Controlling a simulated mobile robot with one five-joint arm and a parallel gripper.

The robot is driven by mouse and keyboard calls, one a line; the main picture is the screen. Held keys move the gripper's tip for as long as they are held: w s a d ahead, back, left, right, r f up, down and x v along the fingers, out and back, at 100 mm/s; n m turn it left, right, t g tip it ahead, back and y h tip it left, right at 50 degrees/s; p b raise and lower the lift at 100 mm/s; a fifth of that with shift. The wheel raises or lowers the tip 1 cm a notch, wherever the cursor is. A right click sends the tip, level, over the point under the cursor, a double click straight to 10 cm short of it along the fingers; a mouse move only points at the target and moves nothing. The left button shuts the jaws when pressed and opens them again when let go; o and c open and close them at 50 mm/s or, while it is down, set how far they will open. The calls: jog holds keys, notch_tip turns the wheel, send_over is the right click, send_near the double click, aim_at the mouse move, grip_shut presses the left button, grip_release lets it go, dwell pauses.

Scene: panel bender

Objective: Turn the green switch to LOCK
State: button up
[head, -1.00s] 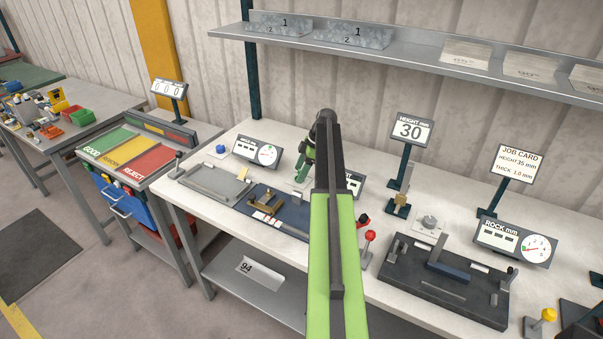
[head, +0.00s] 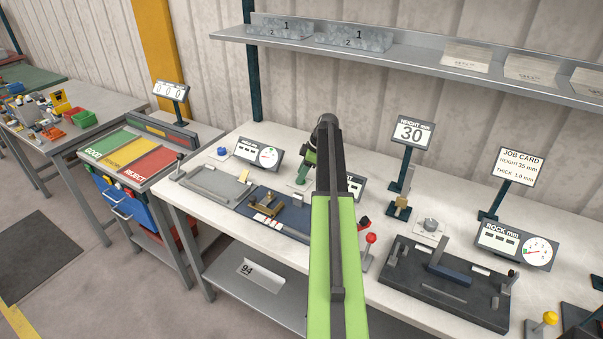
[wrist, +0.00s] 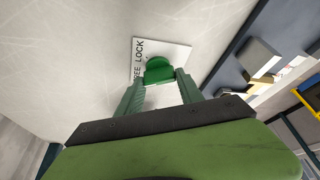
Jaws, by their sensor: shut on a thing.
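The green switch (wrist: 158,70) shows in the wrist view as a green knob on a white plate (wrist: 178,50). The plate has the words FREE and LOCK printed along its left side, with FREE partly covered. My gripper (wrist: 160,84) is shut on the knob, with one green finger on each side. Which word the knob points to, I cannot tell. In the head view my gripper (head: 303,176) is low over the bench, behind my arm. The switch cannot be made out there.
A dark blue fixture (head: 283,228) with brass parts lies just in front of my gripper. A dial display (head: 259,154) stands to the left. A red-knobbed lever (head: 370,240) and a dark fixture (head: 446,283) are to the right. A shelf (head: 420,65) runs above.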

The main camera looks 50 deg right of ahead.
jog(key=m+h, duration=0.1)
jog(key=m, duration=0.2)
jog(key=m+t+h, duration=0.1)
jog(key=m, duration=0.2)
jog(key=shift+a, duration=0.2)
jog(key=m+h, duration=0.2)
jog(key=m, duration=0.3)
jog(key=shift+m, duration=0.4)
jog(key=shift+h, duration=0.3)
jog(key=o, duration=1.4)
jog(key=p+v, duration=1.6)
jog(key=v, duration=0.1)
jog(key=shift+w+r, duration=0.15)
jog(key=shift+r, duration=0.2)
